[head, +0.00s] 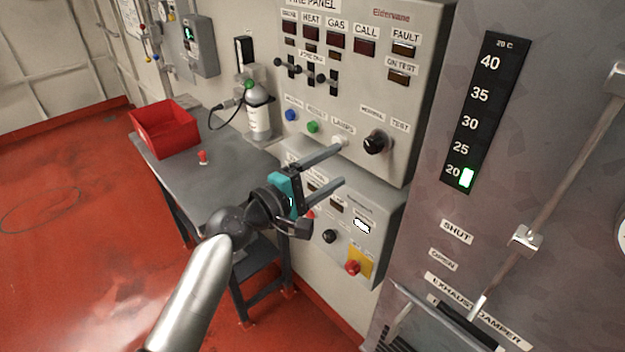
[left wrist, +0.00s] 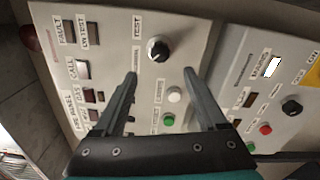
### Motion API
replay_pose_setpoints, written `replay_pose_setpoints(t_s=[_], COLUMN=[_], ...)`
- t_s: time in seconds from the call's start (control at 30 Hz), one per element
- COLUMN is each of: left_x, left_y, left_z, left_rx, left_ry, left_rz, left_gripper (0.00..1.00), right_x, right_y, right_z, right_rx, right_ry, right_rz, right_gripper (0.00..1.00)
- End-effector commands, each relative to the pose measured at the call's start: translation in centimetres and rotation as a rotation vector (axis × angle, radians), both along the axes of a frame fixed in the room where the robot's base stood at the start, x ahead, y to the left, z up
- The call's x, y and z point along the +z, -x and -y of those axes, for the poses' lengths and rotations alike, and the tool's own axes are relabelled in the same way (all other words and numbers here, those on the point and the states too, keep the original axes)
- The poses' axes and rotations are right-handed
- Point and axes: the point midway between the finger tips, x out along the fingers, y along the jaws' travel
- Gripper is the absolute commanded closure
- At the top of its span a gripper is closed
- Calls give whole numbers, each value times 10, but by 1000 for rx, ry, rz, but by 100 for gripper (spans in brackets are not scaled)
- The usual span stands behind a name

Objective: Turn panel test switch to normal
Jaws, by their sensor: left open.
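The grey fire panel (head: 352,72) is on the wall at centre. Its test switch, a black rotary knob (head: 375,143), sits at the lower right between the labels NORMAL and TEST. The knob also shows in the left wrist view (left wrist: 158,50), just ahead of the fingers, with a pale mark on it. My left gripper (head: 341,164) is open and empty, its fingers pointing at the panel below and left of the knob. In the left wrist view the left gripper (left wrist: 160,75) has its fingers apart, the knob beyond their tips, not touched. My right gripper is not in view.
White (head: 338,141), green (head: 312,127) and blue (head: 290,115) buttons sit left of the knob. A lower box (head: 385,215) sticks out below. A grey table (head: 225,172) with a red bin (head: 165,128) stands left. A metal cabinet with a rod (head: 560,190) is at right.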

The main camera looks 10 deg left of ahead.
Motion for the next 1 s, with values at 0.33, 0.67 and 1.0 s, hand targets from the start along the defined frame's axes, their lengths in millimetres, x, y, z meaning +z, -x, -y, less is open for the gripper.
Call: replay_pose_setpoints(t_s=[0.33, 0.67, 1.0], left_x=[-1, 0, -30], left_y=[34, 37, 33], left_z=[-25, -27, -31], left_rx=[1, 0, 25], left_ry=[-1, 1, -43], left_rz=[-1, -1, -25], left_gripper=[26, 26, 26], right_x=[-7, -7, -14], right_y=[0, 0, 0], right_z=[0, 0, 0], right_rx=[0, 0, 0], right_ry=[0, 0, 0], right_rz=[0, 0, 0], right_gripper=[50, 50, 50])
